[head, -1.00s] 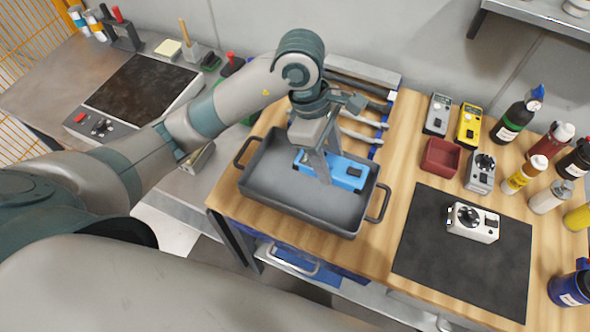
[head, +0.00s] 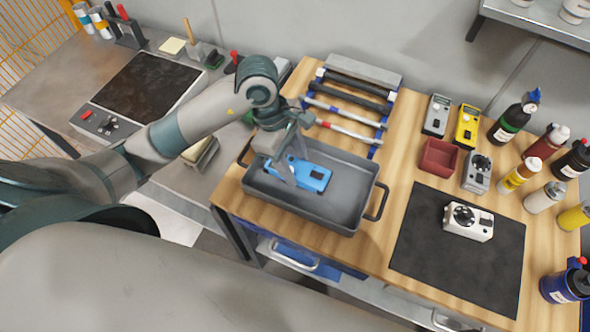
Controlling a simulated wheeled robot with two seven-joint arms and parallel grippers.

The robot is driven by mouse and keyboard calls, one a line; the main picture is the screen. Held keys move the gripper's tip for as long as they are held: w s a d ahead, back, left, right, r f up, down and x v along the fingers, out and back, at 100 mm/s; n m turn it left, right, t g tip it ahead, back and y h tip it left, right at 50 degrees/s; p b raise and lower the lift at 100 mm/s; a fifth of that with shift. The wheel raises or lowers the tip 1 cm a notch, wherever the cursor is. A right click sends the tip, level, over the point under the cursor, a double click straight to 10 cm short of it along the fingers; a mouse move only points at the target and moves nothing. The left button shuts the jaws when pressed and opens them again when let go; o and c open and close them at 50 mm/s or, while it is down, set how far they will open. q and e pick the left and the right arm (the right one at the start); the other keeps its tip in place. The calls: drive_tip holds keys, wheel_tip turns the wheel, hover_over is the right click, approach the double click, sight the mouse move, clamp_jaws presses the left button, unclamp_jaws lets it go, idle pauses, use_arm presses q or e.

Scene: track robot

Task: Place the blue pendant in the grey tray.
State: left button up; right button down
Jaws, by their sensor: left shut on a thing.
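The blue pendant (head: 315,178) is a flat blue control box with a light face. It shows inside the outline of the grey tray (head: 345,211), over its left half. I cannot tell whether it touches the tray floor. My left gripper (head: 288,178) is shut on the pendant from above, at the pendant's left part. The gripper hides some of the pendant and the tray's back left corner. The tray is a dark pan with a handle at each end, on the wooden bench top. My right gripper is out of view.
A rack of rods (head: 347,100) stands behind the tray. A black mat (head: 420,255) with a white device (head: 467,222) lies to the right. The tray's right half is clear.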

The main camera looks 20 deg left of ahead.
sight(292, 166)
use_arm(q)
wheel_tip(292, 166, down, 3)
drive_tip(key=shift+s+r+p, duration=0.1)
drive_tip(key=shift+r+p, duration=0.1)
drive_tip(key=shift+p, duration=0.45)
drive_tip(key=shift+f, duration=0.5)
drive_tip(key=shift+f, duration=0.2)
drive_tip(key=o, duration=1.3)
drive_tip(key=shift+c, duration=0.2)
drive_tip(key=shift+r, duration=0.25)
